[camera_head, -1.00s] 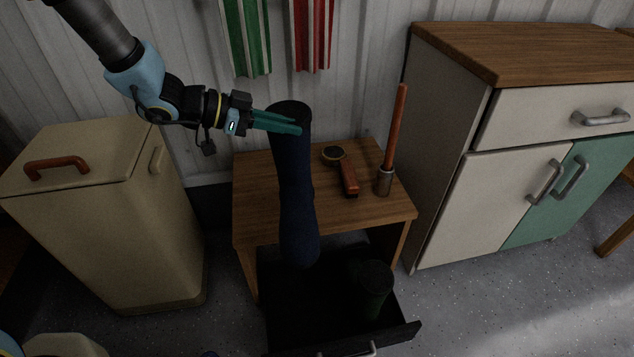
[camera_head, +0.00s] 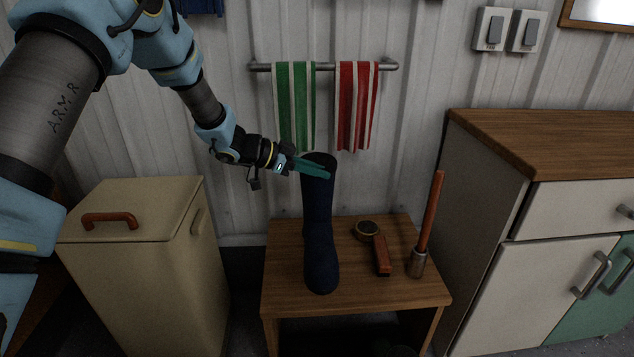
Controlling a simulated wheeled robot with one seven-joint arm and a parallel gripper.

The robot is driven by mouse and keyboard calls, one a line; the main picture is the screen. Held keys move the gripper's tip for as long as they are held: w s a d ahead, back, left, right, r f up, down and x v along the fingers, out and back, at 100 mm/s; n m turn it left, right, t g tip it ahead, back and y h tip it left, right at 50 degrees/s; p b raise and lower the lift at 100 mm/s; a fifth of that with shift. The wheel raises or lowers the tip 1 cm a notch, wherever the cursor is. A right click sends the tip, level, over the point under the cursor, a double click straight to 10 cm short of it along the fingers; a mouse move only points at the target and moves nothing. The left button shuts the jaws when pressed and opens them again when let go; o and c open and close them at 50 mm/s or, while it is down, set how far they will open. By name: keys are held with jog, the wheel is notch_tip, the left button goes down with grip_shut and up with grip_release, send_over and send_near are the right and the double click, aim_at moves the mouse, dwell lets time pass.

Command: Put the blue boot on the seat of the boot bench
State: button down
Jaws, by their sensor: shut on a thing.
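The blue boot (camera_head: 319,225) is tall and dark navy, upright over the left part of the boot bench's wooden seat (camera_head: 285,290). Its sole appears at the seat, but I cannot tell whether it touches. My gripper (camera_head: 312,168) comes from the upper left and is shut on the boot's top rim. The teal fingers show at the rim; part of the far finger is hidden by the boot.
On the seat, right of the boot, are a round tin (camera_head: 367,230), a red-brown brush (camera_head: 382,256) and a red-handled tool in a metal holder (camera_head: 418,262). A beige bin (camera_head: 150,270) stands left, a cabinet (camera_head: 545,250) right. Green (camera_head: 295,105) and red (camera_head: 357,110) striped towels hang behind.

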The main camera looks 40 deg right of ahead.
jog(key=w+d, duration=0.3)
jog(key=shift+w+d, duration=0.1)
jog(key=shift+w, duration=0.3)
notch_tip(320, 180, down, 6)
jog(key=shift+f+p, duration=0.2)
jog(key=shift+p, duration=0.25)
jog(key=shift+w+d+f, duration=0.1)
jog(key=shift+w+f, duration=0.05)
jog(key=shift+f, duration=0.1)
jog(key=c, duration=1.3)
grip_release()
jog(key=shift+f, duration=0.15)
jog(key=shift+c, duration=0.2)
jog(key=o, duration=0.5)
jog(key=v, duration=1.2)
